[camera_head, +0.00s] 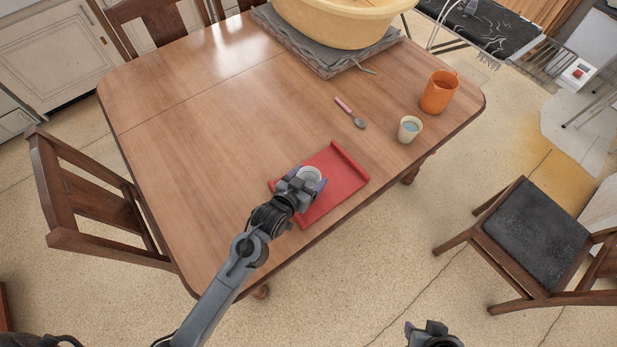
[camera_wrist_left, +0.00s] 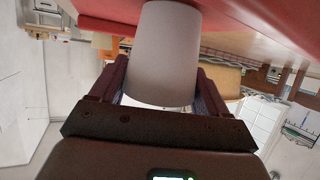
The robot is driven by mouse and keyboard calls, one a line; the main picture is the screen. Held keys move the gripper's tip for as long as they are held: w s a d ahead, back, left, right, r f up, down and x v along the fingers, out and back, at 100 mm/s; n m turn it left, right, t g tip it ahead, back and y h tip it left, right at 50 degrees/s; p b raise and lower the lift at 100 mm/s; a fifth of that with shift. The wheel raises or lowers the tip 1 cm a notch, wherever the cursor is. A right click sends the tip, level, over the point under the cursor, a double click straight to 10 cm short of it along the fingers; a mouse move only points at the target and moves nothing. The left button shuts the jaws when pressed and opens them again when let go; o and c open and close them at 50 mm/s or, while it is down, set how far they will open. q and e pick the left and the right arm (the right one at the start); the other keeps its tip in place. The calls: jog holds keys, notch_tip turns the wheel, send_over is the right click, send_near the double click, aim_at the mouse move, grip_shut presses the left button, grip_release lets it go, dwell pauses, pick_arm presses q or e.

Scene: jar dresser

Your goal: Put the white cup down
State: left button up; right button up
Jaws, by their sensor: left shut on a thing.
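The white cup (camera_head: 309,175) is at the red tray (camera_head: 345,182) near the table's front edge. My left gripper (camera_head: 306,184) is shut on the cup, one finger on each side. In the left wrist view the cup (camera_wrist_left: 166,55) sits between the two fingers of the gripper (camera_wrist_left: 160,88), and the red tray (camera_wrist_left: 240,14) shows at its end. I cannot tell whether the cup touches the tray. My right gripper (camera_head: 432,330) shows only in part at the bottom edge, away from the table.
A cream cup (camera_head: 409,130), an orange mug (camera_head: 439,93) and a spoon (camera_head: 350,112) are right of and beyond the tray. A large yellow basin (camera_head: 340,22) stands on a grey cloth (camera_head: 318,57) at the back. The left and middle of the wooden table (camera_head: 190,120) are clear.

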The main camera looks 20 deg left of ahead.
pick_arm(q)
jog(key=shift+f, duration=0.1)
jog(key=o, duration=1)
jog(key=shift+s+r, duration=0.15)
jog(key=shift+r, duration=0.05)
jog(key=s+a+r+g, duration=0.1)
jog(key=s+a+g, duration=0.1)
jog(key=s, duration=0.6)
jog(key=s+a+r+g+y+p, duration=0.1)
jog(key=s+g, duration=0.3)
jog(key=s, duration=0.5)
jog(key=s+a+g+y+p, duration=0.1)
jog(key=s+a+g, duration=0.1)
jog(key=s, duration=0.7)
jog(key=shift+s+a+r+g, duration=0.25)
jog(key=shift+a+r+g, duration=0.15)
jog(key=shift+g, duration=0.5)
